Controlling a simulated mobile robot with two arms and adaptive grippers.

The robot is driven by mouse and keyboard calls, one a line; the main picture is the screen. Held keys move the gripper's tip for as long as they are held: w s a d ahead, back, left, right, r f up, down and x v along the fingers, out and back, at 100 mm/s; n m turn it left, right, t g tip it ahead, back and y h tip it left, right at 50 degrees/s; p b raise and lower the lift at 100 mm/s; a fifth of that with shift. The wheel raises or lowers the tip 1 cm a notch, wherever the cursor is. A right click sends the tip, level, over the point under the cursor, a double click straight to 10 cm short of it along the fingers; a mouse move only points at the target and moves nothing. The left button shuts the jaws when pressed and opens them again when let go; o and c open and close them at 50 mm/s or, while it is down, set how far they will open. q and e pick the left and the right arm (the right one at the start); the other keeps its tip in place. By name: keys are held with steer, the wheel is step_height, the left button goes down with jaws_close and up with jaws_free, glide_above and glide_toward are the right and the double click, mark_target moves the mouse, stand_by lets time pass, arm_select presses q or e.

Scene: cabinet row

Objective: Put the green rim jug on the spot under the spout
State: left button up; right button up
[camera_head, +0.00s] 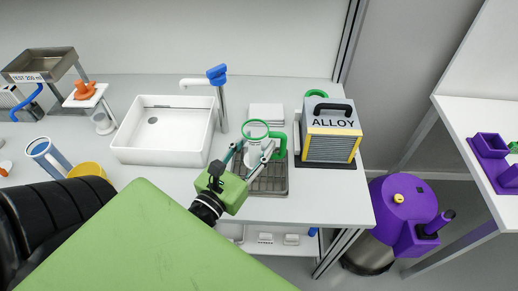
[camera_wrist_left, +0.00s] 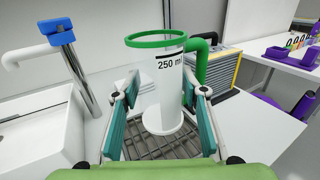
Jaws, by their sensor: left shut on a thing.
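The green rim jug (camera_head: 255,130) is white and clear with a green handle, and shows large in the left wrist view (camera_wrist_left: 160,85) with "250 ml" on its side. My left gripper (camera_head: 255,160) is shut on it, with a teal finger on each side in the left wrist view (camera_wrist_left: 163,118). The jug is upright over a dark metal grid (camera_head: 268,186); I cannot tell whether it touches it. A grey tap (camera_head: 221,105) with a blue top has its white spout (camera_head: 193,82) over the sink. No marked spot is clearly visible. My right gripper is not in view.
A white sink (camera_head: 165,150) lies left of the grid. A grey and yellow box marked ALLOY (camera_head: 332,122) stands close right of the jug. White flat pieces (camera_head: 266,112) lie behind it. A yellow bowl (camera_head: 90,170) and a blue-rimmed jug (camera_head: 45,153) stand at the left.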

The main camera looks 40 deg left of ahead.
arm_select(q)
steer(key=w+f, duration=0.1)
steer(key=f, duration=0.1)
steer(key=w+a+f+b, duration=0.1)
steer(key=w+f, duration=0.1)
steer(key=shift+f, duration=0.2)
steer(key=f+b, duration=0.2)
steer(key=shift+w+a+f, duration=0.1)
steer(key=shift+w+f, duration=0.1)
steer(key=shift+f, duration=0.1)
steer(key=shift+f+b, duration=0.35)
steer(key=shift+f, duration=0.2)
steer(key=o, duration=1.2)
steer(key=shift+r, duration=0.1)
